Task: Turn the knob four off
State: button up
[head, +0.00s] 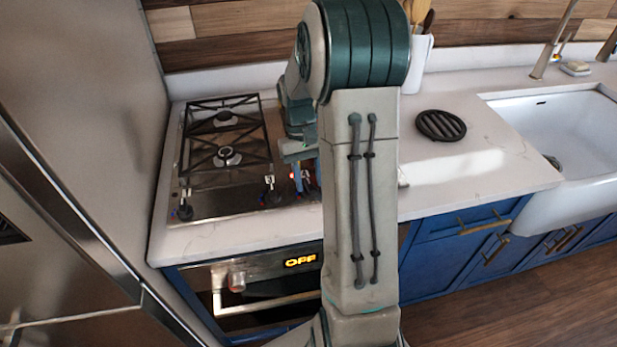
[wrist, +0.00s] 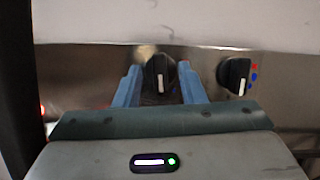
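The stove knobs are black with white pointer marks, on the steel cooktop. In the head view, one knob (head: 184,210) stands at the front left corner and another (head: 270,192) further right. My gripper (head: 303,176) is over the cooktop's front right, partly hidden by my arm. In the wrist view, a black knob (wrist: 159,74) lies between the blue fingers of my gripper (wrist: 160,88), with gaps on both sides. Its white mark points down in the picture. A second knob (wrist: 235,73), with red and blue dots beside it, is to the right. I see no knob numbers.
The gas cooktop (head: 215,207) has black grates (head: 228,133). Below is an oven with a lit OFF display (head: 300,260) and its own knob (head: 237,281). A tall steel appliance (head: 85,120) stands close on the left. A round black trivet (head: 441,125) lies right on the counter.

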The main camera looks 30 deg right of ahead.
jog(key=v, duration=1.3)
jog(key=shift+r, duration=0.35)
jog(key=shift+w, duration=0.1)
